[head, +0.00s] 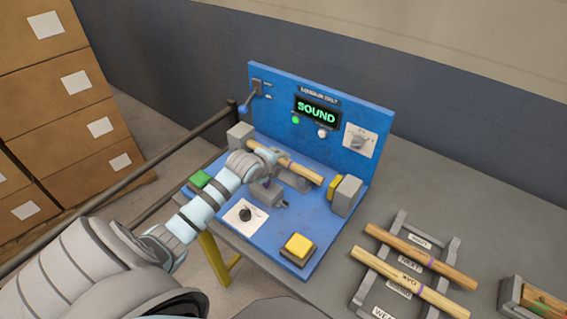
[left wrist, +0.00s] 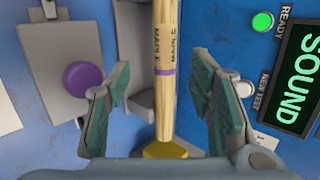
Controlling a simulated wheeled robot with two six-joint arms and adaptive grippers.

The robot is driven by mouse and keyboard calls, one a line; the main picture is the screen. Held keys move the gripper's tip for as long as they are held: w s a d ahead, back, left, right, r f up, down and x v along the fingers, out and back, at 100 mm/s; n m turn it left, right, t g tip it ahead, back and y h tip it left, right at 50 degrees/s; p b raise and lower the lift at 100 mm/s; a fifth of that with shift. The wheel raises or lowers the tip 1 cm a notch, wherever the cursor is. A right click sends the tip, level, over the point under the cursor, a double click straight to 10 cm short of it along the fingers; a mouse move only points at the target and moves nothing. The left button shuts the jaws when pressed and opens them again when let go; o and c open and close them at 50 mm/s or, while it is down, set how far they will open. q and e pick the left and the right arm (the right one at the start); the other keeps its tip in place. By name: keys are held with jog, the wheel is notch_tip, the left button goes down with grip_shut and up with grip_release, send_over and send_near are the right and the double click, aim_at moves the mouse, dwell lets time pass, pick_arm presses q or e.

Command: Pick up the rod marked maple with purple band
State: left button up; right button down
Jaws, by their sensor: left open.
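The maple rod with the purple band (head: 303,170) lies in the blue tester, between a grey block on the left and a yellow-faced block on the right. In the left wrist view the rod (left wrist: 165,110) shows "MAPLE" lettering above a purple band. My left gripper (head: 268,156) is over the rod's left part. In the left wrist view its open fingers (left wrist: 160,68) stand on either side of the rod, with gaps on both sides. The gripper hides part of the rod in the head view. My right gripper is not in view.
The tester's blue back panel (head: 275,100) rises behind the rod, with a lit "SOUND" display (head: 317,110). A yellow button (head: 298,246) is at its front. A grey rack (head: 398,222) with two rods and a tray (head: 511,297) stand to the right. Boxes (head: 60,110) are stacked at left.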

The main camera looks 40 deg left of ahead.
aim_at(281, 161)
pick_arm(q)
jog(key=x, duration=0.2)
jog(key=a+b+x, duration=0.1)
jog(key=x, duration=0.2)
jog(key=shift+w, duration=0.2)
jog(key=shift+w+f, duration=0.2)
jog(key=shift+w, duration=0.15)
jog(key=shift+r, duration=0.1)
grip_shut()
